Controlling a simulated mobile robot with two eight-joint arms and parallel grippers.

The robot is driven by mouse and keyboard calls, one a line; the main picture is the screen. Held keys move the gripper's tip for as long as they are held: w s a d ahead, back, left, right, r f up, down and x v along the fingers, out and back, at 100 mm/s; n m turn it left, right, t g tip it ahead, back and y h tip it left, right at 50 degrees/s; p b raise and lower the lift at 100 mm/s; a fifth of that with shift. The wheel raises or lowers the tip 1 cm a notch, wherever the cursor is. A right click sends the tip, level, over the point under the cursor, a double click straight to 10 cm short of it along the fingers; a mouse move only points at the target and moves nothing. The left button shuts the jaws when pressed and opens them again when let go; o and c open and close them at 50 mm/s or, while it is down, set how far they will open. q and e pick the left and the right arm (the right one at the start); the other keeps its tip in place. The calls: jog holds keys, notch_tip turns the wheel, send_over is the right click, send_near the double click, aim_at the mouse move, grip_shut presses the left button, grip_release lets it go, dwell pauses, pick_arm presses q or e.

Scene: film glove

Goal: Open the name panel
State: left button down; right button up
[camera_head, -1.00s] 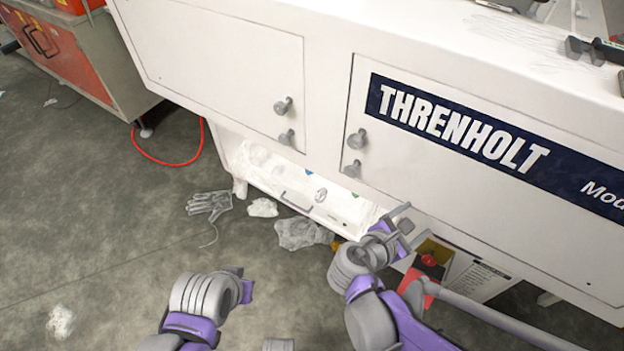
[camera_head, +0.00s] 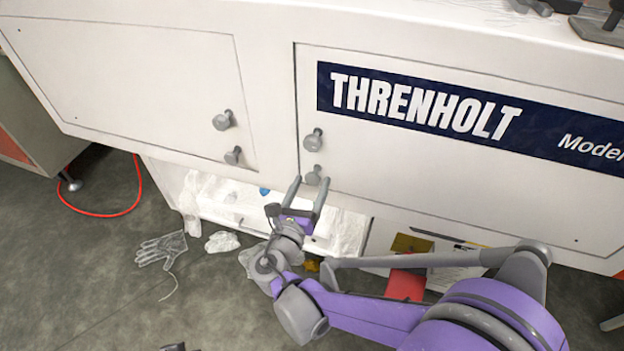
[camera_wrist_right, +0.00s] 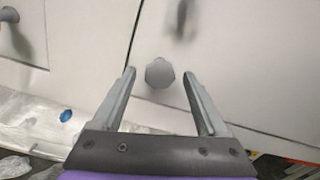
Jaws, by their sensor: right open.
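The name panel (camera_head: 400,170) is a white door with a dark blue THRENHOLT label (camera_head: 450,110) and looks shut in its frame. Two grey knobs stand at its left edge, an upper knob (camera_head: 313,140) and a lower knob (camera_head: 313,175). My right gripper (camera_head: 306,182) is open, its fingertips at the lower knob. In the right wrist view the lower knob (camera_wrist_right: 160,73) shows between the two spread fingers (camera_wrist_right: 160,85), with a gap on each side. Only a small dark piece at the bottom edge of the head view may be my left arm; its gripper does not show.
Another white door (camera_head: 130,90) with two knobs is on the left. Below is an open shelf with crumpled plastic (camera_head: 225,200). A glove (camera_head: 161,250) and rags lie on the floor. A red hose (camera_head: 110,212) curves at left. A red object (camera_head: 405,285) is behind my right arm.

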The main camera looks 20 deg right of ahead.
jog(key=shift+x, duration=1.2)
grip_shut()
dwell(0.6)
